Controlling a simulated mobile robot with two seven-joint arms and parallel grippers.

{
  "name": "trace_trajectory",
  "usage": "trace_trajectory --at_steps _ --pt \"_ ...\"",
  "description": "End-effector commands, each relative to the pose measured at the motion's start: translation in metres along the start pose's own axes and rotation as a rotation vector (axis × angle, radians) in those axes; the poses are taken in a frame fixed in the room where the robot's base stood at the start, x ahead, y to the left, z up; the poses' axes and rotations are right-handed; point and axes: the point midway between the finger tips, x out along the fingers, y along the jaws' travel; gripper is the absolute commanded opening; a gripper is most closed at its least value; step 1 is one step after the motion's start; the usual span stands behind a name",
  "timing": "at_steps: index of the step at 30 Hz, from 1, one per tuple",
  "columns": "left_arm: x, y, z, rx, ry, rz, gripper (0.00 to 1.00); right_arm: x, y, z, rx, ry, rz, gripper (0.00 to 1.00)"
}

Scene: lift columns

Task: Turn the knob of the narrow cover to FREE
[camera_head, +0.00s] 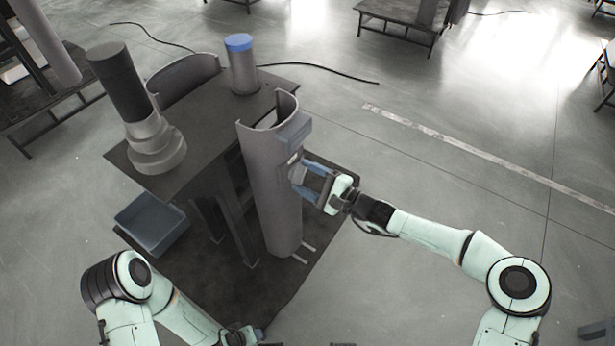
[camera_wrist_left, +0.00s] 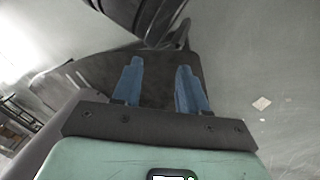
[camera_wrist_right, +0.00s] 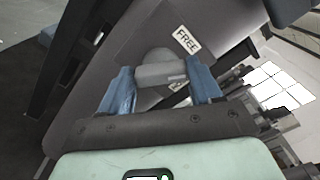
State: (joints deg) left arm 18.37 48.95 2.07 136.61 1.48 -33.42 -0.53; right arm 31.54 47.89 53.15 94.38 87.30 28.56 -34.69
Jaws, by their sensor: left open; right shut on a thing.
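The narrow cover (camera_head: 270,195) is a tall grey half-round shell standing upright against the front of the dark table. Its grey knob (camera_wrist_right: 160,68) is in the right wrist view, between the blue fingers of my right gripper (camera_head: 311,182), which is shut on it. A white FREE label (camera_wrist_right: 186,40) is on the cover just above and right of the knob. A second label (camera_wrist_right: 177,86) is mostly hidden below the knob, and I cannot read it. My left gripper (camera_head: 258,334) is open and empty, low at the bottom of the head view; its two blue fingers (camera_wrist_left: 159,80) are apart.
The dark table (camera_head: 215,110) carries a column with a black top (camera_head: 118,80), a blue-capped cylinder (camera_head: 241,65) and a wider curved cover (camera_head: 185,76). A blue bin (camera_head: 152,222) is at lower left. Two pins (camera_head: 303,254) stick out at the narrow cover's foot.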

Motion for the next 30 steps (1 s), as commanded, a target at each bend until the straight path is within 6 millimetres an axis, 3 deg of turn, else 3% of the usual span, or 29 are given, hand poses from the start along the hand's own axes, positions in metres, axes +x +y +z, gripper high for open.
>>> trace_trajectory --at_steps 14,30 --pt "0.013 -0.005 -0.018 -0.004 0.051 -0.004 0.43 -0.001 0.003 -0.003 -0.416 0.004 0.003 0.33" --pt "0.024 -0.019 0.003 -0.019 -0.012 -0.03 0.43 -0.001 0.003 -0.003 -0.622 0.004 0.001 0.33"
